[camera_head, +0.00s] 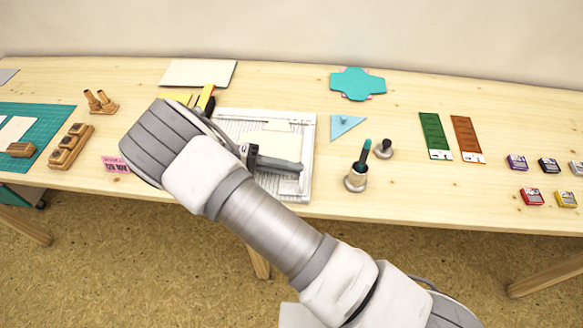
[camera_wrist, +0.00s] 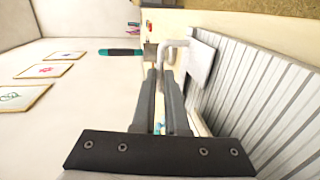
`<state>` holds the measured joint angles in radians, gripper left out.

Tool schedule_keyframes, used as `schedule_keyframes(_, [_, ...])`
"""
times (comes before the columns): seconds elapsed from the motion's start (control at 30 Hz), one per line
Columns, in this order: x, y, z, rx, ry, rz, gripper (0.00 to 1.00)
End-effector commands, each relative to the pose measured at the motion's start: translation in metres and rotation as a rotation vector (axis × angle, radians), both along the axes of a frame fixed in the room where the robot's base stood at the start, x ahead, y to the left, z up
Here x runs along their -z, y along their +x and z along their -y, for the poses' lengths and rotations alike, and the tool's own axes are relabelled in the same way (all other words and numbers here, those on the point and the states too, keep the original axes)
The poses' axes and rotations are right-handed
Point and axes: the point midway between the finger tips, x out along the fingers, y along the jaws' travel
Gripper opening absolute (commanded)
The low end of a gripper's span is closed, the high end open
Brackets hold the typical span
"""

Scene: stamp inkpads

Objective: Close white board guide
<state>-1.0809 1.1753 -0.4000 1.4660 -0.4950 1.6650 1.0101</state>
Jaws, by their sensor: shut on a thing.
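The white board (camera_head: 232,128), a grooved scoring board, lies on the table in the middle of the head view. Its ridged surface (camera_wrist: 262,105) fills the right of the wrist view. The white guide shows in the wrist view as a bent bar (camera_wrist: 171,44) beside a flat plate (camera_wrist: 201,62) that stands out from the board. My gripper (camera_head: 298,166) reaches over the right part of the board. In the wrist view, my gripper's fingers (camera_wrist: 161,75) are close together on the lower end of the bent bar. My arm hides the board's left front part.
A pink sign (camera_head: 114,165) and wooden stamp blocks (camera_head: 70,145) lie left.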

Motion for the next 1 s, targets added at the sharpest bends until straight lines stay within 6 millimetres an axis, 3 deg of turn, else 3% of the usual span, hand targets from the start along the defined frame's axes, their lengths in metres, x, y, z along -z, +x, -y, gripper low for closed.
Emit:
schedule_keyframes(0.4, [0.0001,-0.0001,0.0005,0.002,-0.009,-0.002,0.0])
schedule_keyframes(0.43, [0.0001,-0.0001,0.0005,0.002,-0.009,-0.002,0.13])
schedule_keyframes(0.6, [0.0002,-0.0001,0.0003,0.001,-0.008,-0.001,0.41])
schedule_keyframes(1.0, [0.0001,0.0002,0.0002,0.001,-0.007,-0.001,0.41])
